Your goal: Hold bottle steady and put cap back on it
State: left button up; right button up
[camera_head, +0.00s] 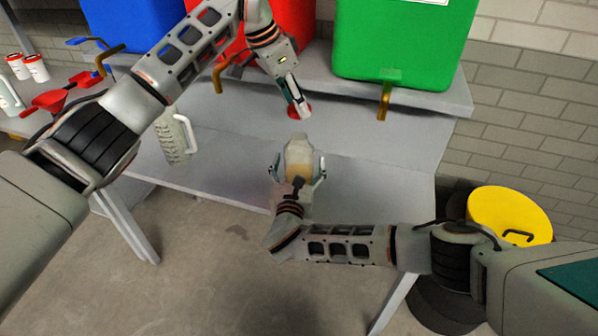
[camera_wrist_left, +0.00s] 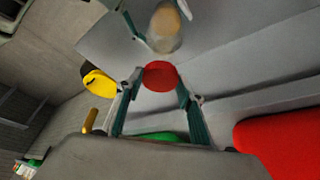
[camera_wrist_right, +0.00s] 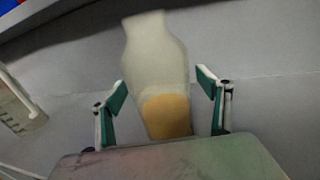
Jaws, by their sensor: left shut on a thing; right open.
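A pale translucent bottle (camera_head: 299,152) with amber content stands on the grey table, its open top without a cap. My right gripper (camera_head: 298,168) is around the bottle with one finger on each side; the right wrist view shows the bottle (camera_wrist_right: 155,62) between the spread fingers, with gaps at the sides. My left gripper (camera_head: 296,106) is shut on a red cap (camera_head: 301,110), held beyond the bottle and apart from it. The cap (camera_wrist_left: 160,75) shows between the fingertips in the left wrist view, with the bottle (camera_wrist_left: 166,27) past it.
A grey-white jug (camera_head: 175,140) stands on the table to the left. Blue, red and green bins (camera_head: 400,45) with taps line the raised shelf at the back. Red-lidded containers (camera_head: 36,68) stand far left. A yellow-lidded bin (camera_head: 508,215) is right of the table. Table around the bottle is clear.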

jog(key=shift+c, duration=0.4)
jog(key=c, duration=1.6)
pick_arm(q)
send_over(299, 136)
jog(key=shift+s+a+f, duration=0.1)
jog(key=shift+a+f, duration=0.05)
jog(key=shift+f, duration=0.65)
jog(key=shift+s+a+f, duration=0.1)
jog(key=shift+a+f, duration=0.05)
jog(key=shift+f, duration=0.7)
jog(key=shift+s+a+f, duration=0.1)
jog(key=shift+a+f, duration=0.05)
jog(key=shift+f, duration=0.65)
pick_arm(e)
jog(key=shift+c, duration=0.3)
pick_arm(q)
jog(key=shift+f, duration=0.1)
jog(key=shift+f, duration=0.8)
jog(key=shift+f, duration=0.55)
pick_arm(e)
grip_shut()
pick_arm(q)
jog(key=shift+w+m+g+h, duration=0.1)
jog(key=shift+m+g+h, duration=0.35)
jog(key=shift+m, duration=1.25)
